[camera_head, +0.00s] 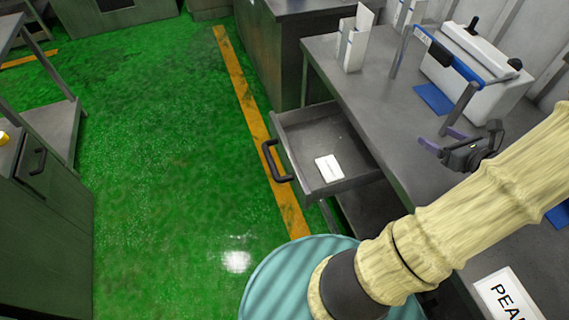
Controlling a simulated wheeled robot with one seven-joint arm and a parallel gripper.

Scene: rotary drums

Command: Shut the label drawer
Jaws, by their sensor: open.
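The label drawer (297,139) is a grey metal drawer pulled out from under the grey bench (374,107) at centre. Its black bar handle (273,163) is on its front, facing left over the floor. A small white label stack or card (329,168) lies inside on the drawer's bottom. My gripper (438,141) has purple fingers and is open and empty. It appears to the right of the drawer, over the bench top, apart from the drawer and its handle. My pale yellow arm crosses the lower right and hides part of the bench.
A white machine with a blue edge (474,75) stands on the bench at the back right. A white holder (354,45) stands near the bench's far left corner. A dark green cabinet (45,210) is at left. The green floor (170,150) left of the drawer is clear.

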